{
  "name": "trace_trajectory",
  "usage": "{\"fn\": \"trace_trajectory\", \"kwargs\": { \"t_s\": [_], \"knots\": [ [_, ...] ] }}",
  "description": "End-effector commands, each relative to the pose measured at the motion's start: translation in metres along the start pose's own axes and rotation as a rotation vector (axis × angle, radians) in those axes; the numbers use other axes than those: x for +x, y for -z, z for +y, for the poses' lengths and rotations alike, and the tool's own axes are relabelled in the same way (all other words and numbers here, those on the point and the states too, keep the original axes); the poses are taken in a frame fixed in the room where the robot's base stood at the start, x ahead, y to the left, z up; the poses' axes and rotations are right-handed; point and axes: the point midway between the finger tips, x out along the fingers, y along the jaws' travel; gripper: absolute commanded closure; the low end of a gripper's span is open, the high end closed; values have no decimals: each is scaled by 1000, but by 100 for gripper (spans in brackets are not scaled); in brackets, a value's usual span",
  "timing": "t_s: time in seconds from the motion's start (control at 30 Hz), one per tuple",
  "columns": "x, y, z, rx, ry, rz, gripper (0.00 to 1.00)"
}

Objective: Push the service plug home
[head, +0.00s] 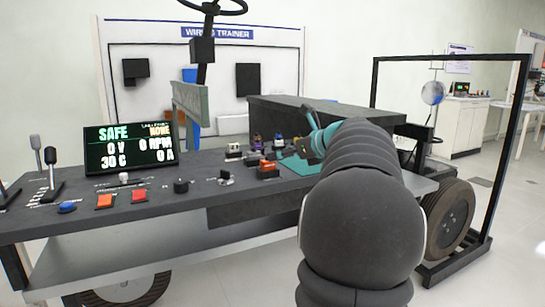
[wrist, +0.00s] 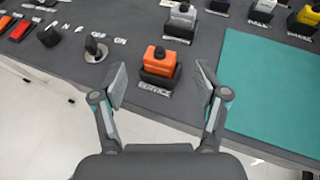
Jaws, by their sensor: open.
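The service plug (wrist: 159,62), an orange block with a dark knob on top, sits upright in a black socket (wrist: 157,79) on the dark console. I cannot tell how deep it is seated. A "SERVICE" label lies in front of it. In the head view the orange plug (head: 268,165) shows left of my arm. My gripper (wrist: 162,81) is open and empty in the wrist view. Its two fingers are spread to the left and right of the plug, apart from it and nearer the camera. In the head view my arm hides most of the gripper.
A teal mat (wrist: 270,85) lies to the right. A rotary switch (wrist: 95,49) is to the left. The display (head: 129,148) reads SAFE, 0 V, 0 RPM, 30 C, 0 A.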

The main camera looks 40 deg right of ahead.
Motion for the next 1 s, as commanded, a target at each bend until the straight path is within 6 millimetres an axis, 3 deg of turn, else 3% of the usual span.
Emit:
{"fn": "trace_trajectory", "kwargs": {
  "t_s": [0.1,0.3,0.5,0.73,0.87,1.0],
  "knots": [
    [-24,0,-1,0,4,-1,27],
    [-48,0,0,0,1,-1,27],
    [-56,0,0,0,0,-1,27],
    [-53,0,8,-25,-9,10,27],
    [-34,6,53,-180,-60,77,27],
    [-12,28,140,-523,-174,194,27]
  ]
}}
